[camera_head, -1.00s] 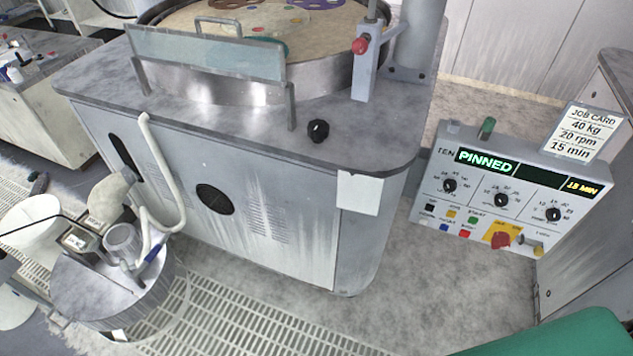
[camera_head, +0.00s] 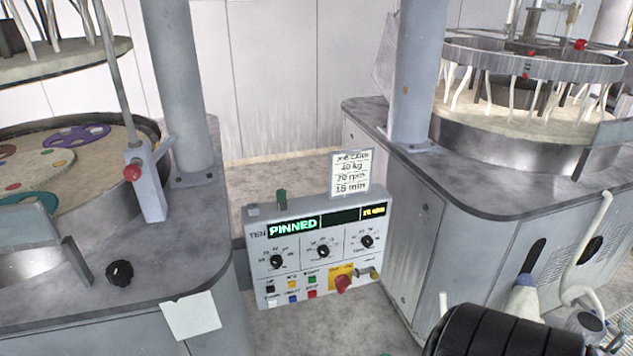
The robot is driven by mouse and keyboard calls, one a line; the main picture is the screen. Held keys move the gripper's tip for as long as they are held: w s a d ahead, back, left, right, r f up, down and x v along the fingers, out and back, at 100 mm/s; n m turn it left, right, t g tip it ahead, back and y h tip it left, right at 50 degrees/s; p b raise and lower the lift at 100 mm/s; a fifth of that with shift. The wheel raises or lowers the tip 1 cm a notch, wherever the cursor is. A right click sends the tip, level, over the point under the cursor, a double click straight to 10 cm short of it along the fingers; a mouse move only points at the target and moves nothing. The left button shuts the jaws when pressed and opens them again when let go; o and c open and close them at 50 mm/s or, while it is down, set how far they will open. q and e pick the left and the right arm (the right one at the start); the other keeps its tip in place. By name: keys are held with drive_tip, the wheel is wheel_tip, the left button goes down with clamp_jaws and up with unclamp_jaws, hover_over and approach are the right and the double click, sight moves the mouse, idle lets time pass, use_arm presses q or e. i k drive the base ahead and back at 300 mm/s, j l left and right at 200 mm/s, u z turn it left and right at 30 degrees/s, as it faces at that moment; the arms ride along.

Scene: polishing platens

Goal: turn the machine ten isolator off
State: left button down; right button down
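The machine ten control panel (camera_head: 312,262) stands between two machines, marked "TEN". Its display (camera_head: 293,227) reads "PINNED" in green. The isolator is a red rotary handle (camera_head: 343,283) on a yellow plate at the panel's lower right. A small brass-coloured part (camera_head: 374,273) sits just right of it. The lettering around the handle is too small to read, so I cannot tell its position. Neither of my grippers can be made out in view.
Machine ten's presumed platen table (camera_head: 190,255) is at left, with a black knob (camera_head: 119,272). Another machine (camera_head: 410,235) stands close on the right. A job card (camera_head: 350,172) rises above the panel. A black ribbed object (camera_head: 490,332) fills the bottom right. Floor (camera_head: 300,325) shows below the panel.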

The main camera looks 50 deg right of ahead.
sight(343, 283)
drive_tip(key=z, duration=1.5)
